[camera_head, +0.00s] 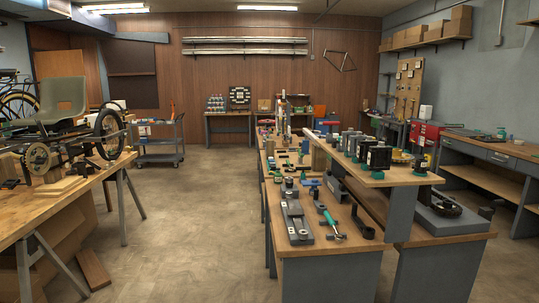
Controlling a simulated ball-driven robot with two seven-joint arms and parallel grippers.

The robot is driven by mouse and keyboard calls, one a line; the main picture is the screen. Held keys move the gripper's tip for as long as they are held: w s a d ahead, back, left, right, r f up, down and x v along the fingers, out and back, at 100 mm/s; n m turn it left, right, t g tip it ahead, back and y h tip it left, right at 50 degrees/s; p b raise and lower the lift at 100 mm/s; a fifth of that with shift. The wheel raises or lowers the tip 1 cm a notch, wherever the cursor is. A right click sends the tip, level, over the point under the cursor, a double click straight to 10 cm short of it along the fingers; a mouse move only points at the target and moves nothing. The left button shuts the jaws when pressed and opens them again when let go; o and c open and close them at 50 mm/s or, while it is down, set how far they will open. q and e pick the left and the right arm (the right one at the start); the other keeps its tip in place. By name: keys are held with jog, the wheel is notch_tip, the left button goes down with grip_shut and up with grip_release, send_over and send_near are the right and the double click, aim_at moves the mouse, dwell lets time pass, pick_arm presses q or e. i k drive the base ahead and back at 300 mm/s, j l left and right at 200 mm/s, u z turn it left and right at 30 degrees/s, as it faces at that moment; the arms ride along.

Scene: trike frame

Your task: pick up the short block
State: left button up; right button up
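I cannot make out for certain which thing is the short block. On the left workbench (40,215), a pale wooden block (60,188) lies flat under the trike frame (62,160). A wooden block (318,157) also stands upright on the middle bench (335,255), beside the raised shelf (375,176). Small dark and coloured pieces lie around both, too small to tell apart. Neither of my grippers shows in the head view.
Open concrete floor (195,225) runs between the left workbench and the middle bench. A board (93,269) leans low by the left bench's legs. A grey cart (160,157) stands farther back.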

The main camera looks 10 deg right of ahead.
aim_at(270, 143)
jog(key=i+j+u, duration=0.15)
jog(key=i+u, duration=0.15)
jog(key=i, duration=0.3)
jog(key=i+u, duration=0.3)
jog(key=i, duration=0.25)
